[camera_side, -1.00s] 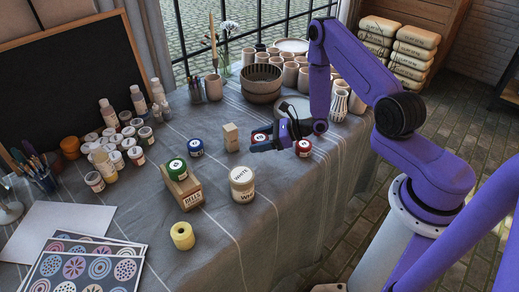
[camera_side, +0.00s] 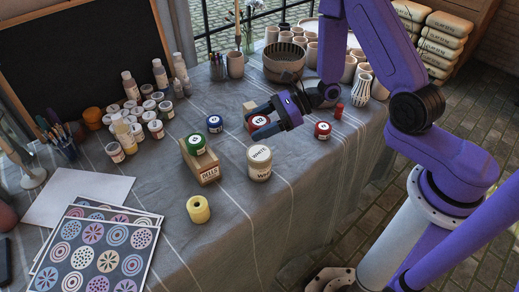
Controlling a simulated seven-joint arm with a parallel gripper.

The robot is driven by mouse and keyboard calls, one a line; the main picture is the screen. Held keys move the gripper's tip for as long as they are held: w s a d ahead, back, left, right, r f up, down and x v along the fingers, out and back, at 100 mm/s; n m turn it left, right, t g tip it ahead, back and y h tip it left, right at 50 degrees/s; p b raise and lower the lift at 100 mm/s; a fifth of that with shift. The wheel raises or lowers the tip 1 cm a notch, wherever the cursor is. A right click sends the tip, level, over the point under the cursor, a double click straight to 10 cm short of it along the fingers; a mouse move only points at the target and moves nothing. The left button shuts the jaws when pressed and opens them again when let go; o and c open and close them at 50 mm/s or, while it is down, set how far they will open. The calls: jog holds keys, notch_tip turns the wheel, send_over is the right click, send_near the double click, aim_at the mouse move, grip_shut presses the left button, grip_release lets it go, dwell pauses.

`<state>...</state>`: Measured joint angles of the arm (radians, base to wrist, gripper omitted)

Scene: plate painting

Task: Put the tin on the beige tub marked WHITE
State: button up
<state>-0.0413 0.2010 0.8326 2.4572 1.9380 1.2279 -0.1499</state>
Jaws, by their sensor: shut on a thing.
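A red tin (camera_side: 257,122) with a pale marked lid is between the fingers of my gripper (camera_side: 262,121), which is shut on it. The beige tub marked WHITE (camera_side: 259,164) stands upright on the cloth, nearer the camera than the held tin. The tin is apart from the tub, behind it in the picture; its exact height above the cloth is hard to tell. My gripper reaches in from the right, and its fingers hide part of the tin.
A green tin (camera_side: 195,144) sits on a wooden block (camera_side: 205,168) left of the tub. A blue tin (camera_side: 214,124) and another red tin (camera_side: 322,130) stand nearby. Bare cloth (camera_side: 245,220) is in front of the tub.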

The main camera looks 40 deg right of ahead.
aim_at(259, 153)
jog(key=shift+f, duration=3.8)
jog(key=shift+f, duration=0.15)
jog(key=o, duration=1.1)
jog(key=shift+o, duration=0.2)
